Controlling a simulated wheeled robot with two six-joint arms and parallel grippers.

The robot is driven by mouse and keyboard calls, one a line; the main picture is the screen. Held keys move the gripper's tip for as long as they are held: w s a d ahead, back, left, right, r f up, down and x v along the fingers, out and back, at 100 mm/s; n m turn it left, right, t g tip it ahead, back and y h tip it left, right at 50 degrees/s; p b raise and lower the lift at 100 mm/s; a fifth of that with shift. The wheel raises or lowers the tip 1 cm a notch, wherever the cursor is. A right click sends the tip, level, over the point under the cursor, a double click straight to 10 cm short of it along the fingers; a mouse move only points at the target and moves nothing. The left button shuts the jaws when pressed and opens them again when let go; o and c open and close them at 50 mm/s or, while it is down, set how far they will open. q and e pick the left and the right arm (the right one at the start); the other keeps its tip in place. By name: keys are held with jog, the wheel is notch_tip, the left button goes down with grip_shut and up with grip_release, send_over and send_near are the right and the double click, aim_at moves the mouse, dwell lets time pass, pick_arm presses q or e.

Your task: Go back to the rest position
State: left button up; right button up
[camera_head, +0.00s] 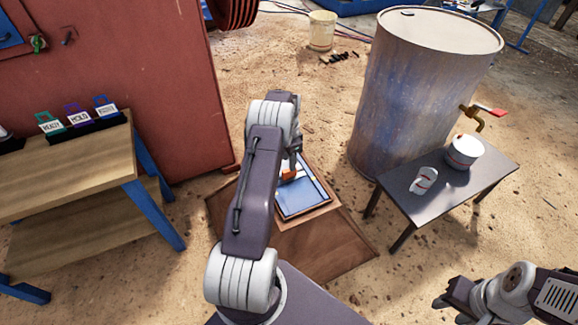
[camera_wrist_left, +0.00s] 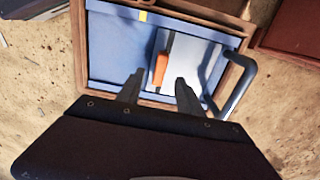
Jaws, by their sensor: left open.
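My left gripper (camera_head: 293,160) hangs over a wooden-framed blue tray (camera_head: 318,205) on the ground. In the left wrist view its two fingers (camera_wrist_left: 158,93) are apart with nothing between them. Beyond the fingertips, an orange piece (camera_wrist_left: 161,69) and a pale flat panel (camera_wrist_left: 184,62) lie in the tray; my arm partly hides them in the head view. A dark curved handle (camera_wrist_left: 237,85) is at the tray's right side. My right gripper (camera_head: 449,309) is at the lower right, its fingertips apart and empty, away from other objects.
A wooden bench (camera_head: 75,170) with lockout tags stands left beside a red machine (camera_head: 150,80). Sandy ground lies between.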

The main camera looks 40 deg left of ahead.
pick_arm(q)
notch_tip(320, 180, up, 2)
dwell(0.4)
jog(key=w+d+r+m+t, duration=0.2)
jog(key=d+r+m, duration=0.1)
jog(key=d+r, duration=1.05)
jog(key=s+d+r, duration=0.2)
jog(key=s+d, duration=0.6)
jog(key=s+d+f+n, duration=0.1)
jog(key=s+f+n, duration=0.15)
jog(key=s, duration=0.25)
jog(key=s+d+f+n+g, duration=0.1)
jog(key=s+f+n, duration=0.15)
jog(key=s, duration=0.25)
jog(key=s+d+f+n, duration=0.1)
jog(key=s+f+n, duration=0.15)
jog(key=s, duration=0.35)
notch_tip(320, 180, up, 21)
jog(key=w+n+p, duration=0.1)
jog(key=p, duration=1.9)
jog(key=shift+a, duration=0.2)
